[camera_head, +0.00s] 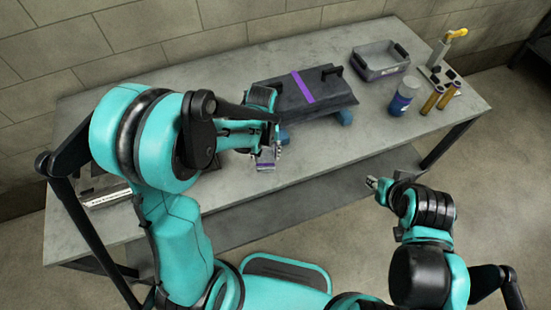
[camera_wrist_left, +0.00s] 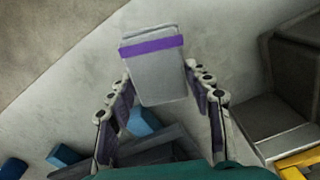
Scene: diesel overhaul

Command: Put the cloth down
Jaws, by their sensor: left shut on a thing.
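The cloth (camera_head: 266,165) is a small grey folded piece with a purple band. It hangs at the tip of my left gripper (camera_head: 269,148), over the front part of the grey table. In the left wrist view the cloth (camera_wrist_left: 158,88) is between the two fingers of the left gripper (camera_wrist_left: 160,80), which are shut on it. Bare table shows around it there; I cannot tell how high it is above the table. My right gripper (camera_head: 374,184) is in front of the table, away from the cloth; its fingers are too small to judge.
A dark cover with a purple stripe (camera_head: 322,88) rests on blue blocks (camera_head: 345,116) right of my left gripper. The table's front middle (camera_head: 335,145) is clear.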

